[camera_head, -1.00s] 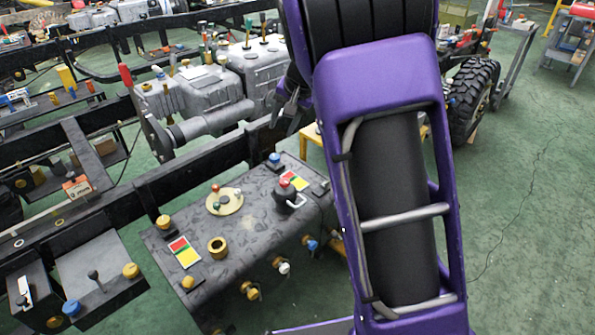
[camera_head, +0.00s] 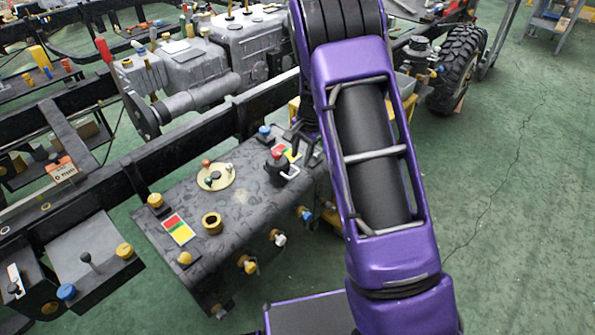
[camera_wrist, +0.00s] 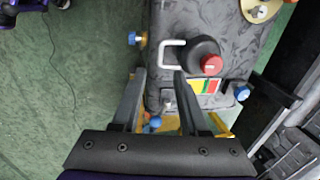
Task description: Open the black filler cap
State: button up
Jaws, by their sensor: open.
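The black filler cap (camera_head: 277,170) sits on top of the dark grey tank (camera_head: 245,235), near its right end. It has a red knob on top and a pale loop handle at its side. In the wrist view the cap (camera_wrist: 207,50) lies beyond my fingertips, up and to the right, with its loop handle (camera_wrist: 172,54) close ahead of the right finger. My gripper (camera_wrist: 160,75) is open, with nothing between its fingers, over the tank's end. In the head view my gripper (camera_head: 298,136) is partly hidden by my arm, just behind the cap.
A red, yellow and green label (camera_head: 179,229), a yellow-ringed opening (camera_head: 212,223), a cream disc (camera_head: 216,177) and a blue knob (camera_head: 264,131) are on the tank. Coloured valves stick out of its front. A black frame rail (camera_head: 180,150) runs behind. Green floor is free at right.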

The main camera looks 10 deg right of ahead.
aim_at(296, 174)
jog(key=f, duration=0.4)
jog(key=w+f, duration=0.1)
jog(key=f, duration=0.1)
jog(key=shift+a+f+b, duration=0.35)
jog(key=shift+a, duration=0.05)
grip_shut()
dwell(1.0)
